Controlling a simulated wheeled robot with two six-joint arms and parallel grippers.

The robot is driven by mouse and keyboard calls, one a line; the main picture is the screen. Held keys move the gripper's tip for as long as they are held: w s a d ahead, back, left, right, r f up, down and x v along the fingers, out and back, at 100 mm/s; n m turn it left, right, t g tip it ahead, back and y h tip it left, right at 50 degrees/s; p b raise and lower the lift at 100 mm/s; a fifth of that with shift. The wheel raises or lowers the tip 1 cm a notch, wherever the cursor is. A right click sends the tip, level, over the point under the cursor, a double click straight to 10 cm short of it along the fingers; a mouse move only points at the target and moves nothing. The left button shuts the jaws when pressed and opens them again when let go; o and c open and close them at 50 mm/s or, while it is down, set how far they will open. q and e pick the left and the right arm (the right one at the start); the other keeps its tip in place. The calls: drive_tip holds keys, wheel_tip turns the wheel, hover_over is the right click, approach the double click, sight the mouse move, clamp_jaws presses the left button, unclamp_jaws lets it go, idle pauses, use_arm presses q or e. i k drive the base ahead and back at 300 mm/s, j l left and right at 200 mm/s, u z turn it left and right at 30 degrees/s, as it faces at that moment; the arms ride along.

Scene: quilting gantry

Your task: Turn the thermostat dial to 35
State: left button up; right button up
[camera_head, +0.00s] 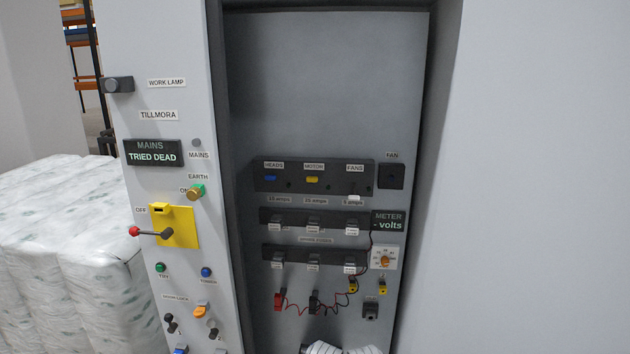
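A small orange dial (384,260) sits on a white square plate with markings, at the right side of the open cabinet, just below the meter display. It is probably the thermostat dial. Its numbers and pointer are too small to read, so I cannot tell its setting. Nothing covers it. Neither of my grippers can be made out in the head view. A white ribbed thing (342,348) shows at the bottom edge, cut off by the frame, and I cannot tell what it is.
The cabinet's back panel (320,90) carries fuse rows, a meter display (389,221) and red and black leads (310,303) hanging below. The left front panel has a red-tipped lever (135,231) on a yellow plate. Wrapped bales (60,250) stand left.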

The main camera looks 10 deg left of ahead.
sight(385, 261)
drive_tip(key=i+j+z, duration=0.1)
drive_tip(key=j+z, duration=0.25)
drive_tip(key=i+j+z, duration=0.1)
drive_tip(key=z, duration=0.2)
drive_tip(key=i+j+z, duration=0.25)
drive_tip(key=j+z, duration=0.25)
drive_tip(key=l, duration=0.1)
